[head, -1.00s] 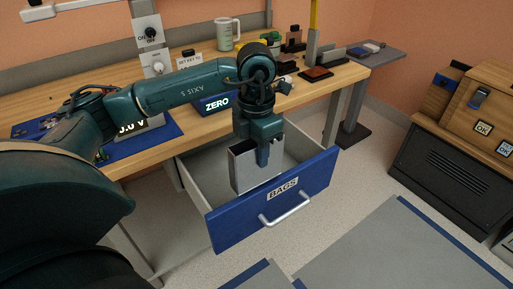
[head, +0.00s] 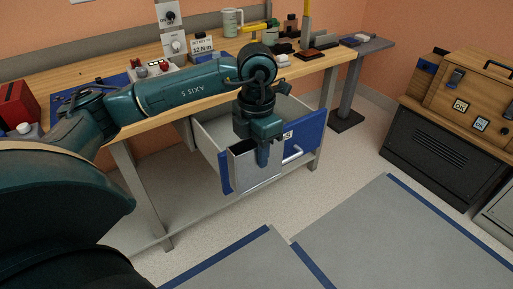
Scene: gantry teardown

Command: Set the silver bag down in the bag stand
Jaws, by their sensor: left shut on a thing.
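The silver bag (head: 243,172) is an upright, open-topped box shape in the head view, left of the picture's middle line. My left gripper (head: 263,154) points down and is shut on the bag's wall, with one finger showing on its near side. The bag hangs in front of the open drawer and covers part of its blue front (head: 310,138). I cannot make out a bag stand in this view. My right gripper is not in view.
The open drawer (head: 208,137) sticks out under the wooden bench (head: 150,122). Several items stand on the bench top. A grey side table (head: 368,45) and a dark cabinet (head: 430,155) stand at the right. Grey mats with blue edges (head: 400,235) lie on clear floor.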

